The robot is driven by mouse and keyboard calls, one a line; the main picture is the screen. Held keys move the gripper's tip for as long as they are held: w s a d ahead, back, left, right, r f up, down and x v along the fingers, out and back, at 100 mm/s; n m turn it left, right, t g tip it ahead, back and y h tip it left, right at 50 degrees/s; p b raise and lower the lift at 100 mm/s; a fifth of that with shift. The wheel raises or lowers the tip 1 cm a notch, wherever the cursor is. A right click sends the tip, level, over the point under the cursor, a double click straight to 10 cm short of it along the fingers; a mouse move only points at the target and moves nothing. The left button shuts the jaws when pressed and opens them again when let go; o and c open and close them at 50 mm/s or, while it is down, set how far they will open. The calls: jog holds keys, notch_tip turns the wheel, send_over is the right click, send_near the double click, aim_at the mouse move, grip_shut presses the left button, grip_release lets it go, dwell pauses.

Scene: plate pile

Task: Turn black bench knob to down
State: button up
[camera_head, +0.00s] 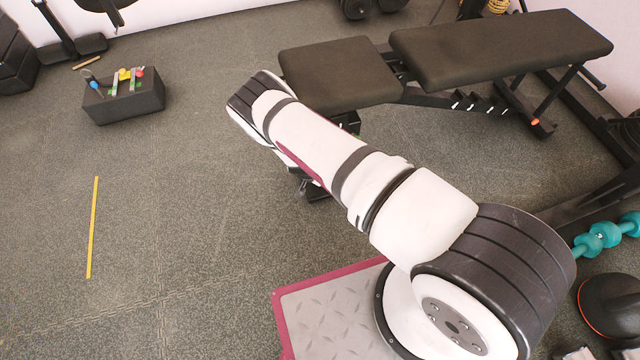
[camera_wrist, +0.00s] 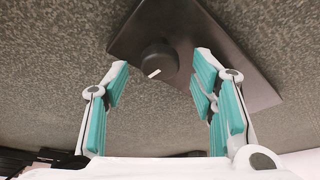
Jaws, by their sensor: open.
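The black knob (camera_wrist: 157,56) shows in the wrist view as a round dark cap on a dark flat plate (camera_wrist: 225,62). A short white mark sits on the knob's near edge, slightly tilted. My gripper (camera_wrist: 163,66) is open, with teal-padded fingers to the left and right of the knob in the picture. The fingers look apart from the knob; how far it is in depth I cannot tell. In the head view the bench (camera_head: 340,72) has dark pads, and my arm reaches toward its near end. The knob is not visible there, and my gripper is mostly hidden.
A dark box (camera_head: 125,103) with small colourful items stands on the floor at the left. A yellow strip (camera_head: 92,228) lies on the floor. Teal dumbbells (camera_head: 605,236) and a black dome (camera_head: 612,305) are at the right. The floor left of my arm is mostly clear.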

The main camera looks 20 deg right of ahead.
jog(key=shift+x, duration=0.75)
jog(key=shift+c, duration=0.6)
jog(key=c, duration=1)
